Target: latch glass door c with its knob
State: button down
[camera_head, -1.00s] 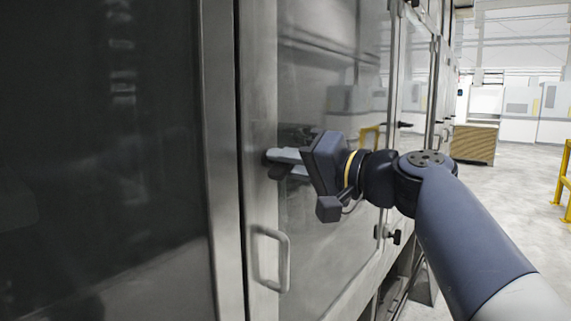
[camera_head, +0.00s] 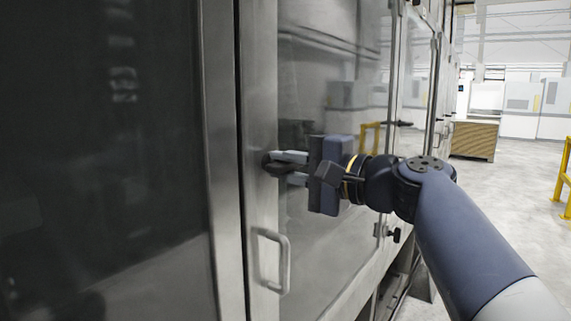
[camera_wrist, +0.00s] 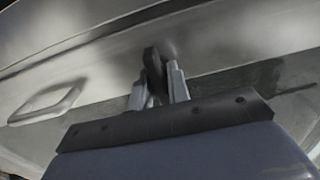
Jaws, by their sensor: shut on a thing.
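Glass door c (camera_head: 330,240) is a tall glass panel in a grey metal frame, and it looks flush with the machine front. Its black knob (camera_head: 270,164) sits on the frame's left side, above the door's D-shaped handle (camera_head: 285,262). My gripper (camera_head: 280,163) is shut on the knob, with one finger on each side of it. In the wrist view the dark knob (camera_wrist: 153,65) stands between the two light fingertips, tilted in the picture, and the handle (camera_wrist: 48,103) lies to the left. The fingers hide part of the knob.
A dark glass panel (camera_head: 100,170) fills the left. Another black knob (camera_head: 395,235) sits on the machine to the right of my gripper. A wooden crate (camera_head: 474,141) and yellow railing (camera_head: 563,180) stand farther right. The floor between is clear.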

dwell(0.4)
jog(key=c, duration=1.5)
grip_release()
jog(key=shift+d, duration=0.1)
jog(key=b+v, duration=0.3)
jog(key=v, duration=0.7)
jog(key=shift+s+d, duration=0.25)
jog(key=shift+s, duration=0.05)
jog(key=shift+w+a, duration=0.1)
jog(key=shift+a, duration=0.05)
jog(key=p+x, duration=0.3)
jog(key=x, duration=0.7)
jog(key=shift+w+a, duration=0.2)
jog(key=shift+d, duration=0.1)
